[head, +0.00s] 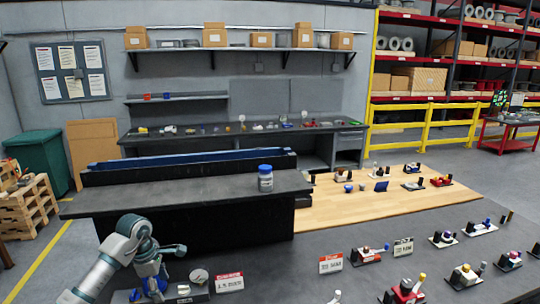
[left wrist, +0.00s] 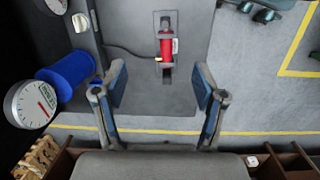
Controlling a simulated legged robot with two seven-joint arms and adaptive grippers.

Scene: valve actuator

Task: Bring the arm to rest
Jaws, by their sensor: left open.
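My left gripper (head: 152,280) hangs above the dark table at the lower left of the head view, its arm coming in from the left. In the left wrist view its two fingers (left wrist: 160,92) stand wide apart with nothing between them. Beyond the fingertips is a grey plate (left wrist: 135,85) carrying a red cylinder (left wrist: 166,48) with a cable. A blue cylinder (left wrist: 62,75) and a white dial gauge (left wrist: 31,104) are at the left of that view. In the head view, a valve station (head: 196,290) lies beside the gripper, partly hidden by it. My right gripper is not in view.
Several small valve assemblies (head: 466,277) and label cards (head: 331,263) stand on the table to the right. A blue-lidded jar (head: 265,178) stands on a black bench (head: 200,192) behind. Open table surface lies between the left station and those on the right.

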